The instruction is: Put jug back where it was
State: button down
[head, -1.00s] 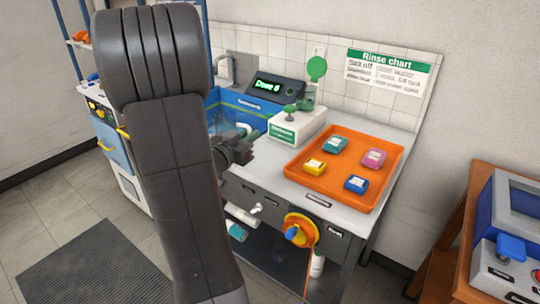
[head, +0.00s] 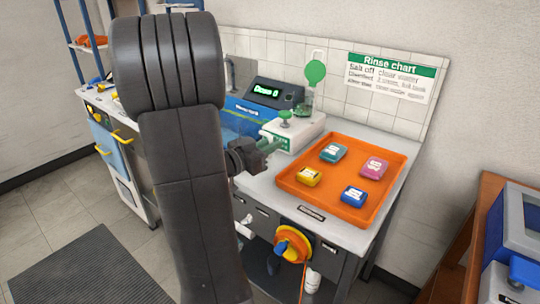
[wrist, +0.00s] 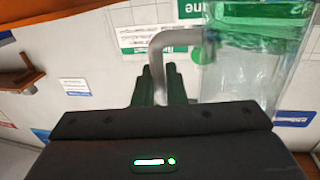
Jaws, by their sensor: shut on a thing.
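In the wrist view the jug (wrist: 248,75) is a clear vessel with green at its upper part and a grey handle (wrist: 172,42). My gripper (wrist: 160,80) has green fingers shut on the handle, with the jug's body to their right. The jug's lower part is hidden behind the gripper housing. In the head view my gripper (head: 274,146) is over the front left of the bench, close to the white dispenser. I cannot make out the held jug there; my arm blocks much of that area.
The white dispenser box (head: 293,132) has a green knob. An orange tray (head: 333,199) with several coloured blocks lies to its right on the bench. A blue sink unit (head: 240,112) and a display (head: 275,93) stand behind.

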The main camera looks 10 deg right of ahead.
jog(key=shift+f, duration=1.25)
jog(key=shift+f, duration=0.15)
jog(key=c, duration=1.5)
grip_release()
jog(key=v, duration=1.2)
jog(key=shift+w, duration=0.1)
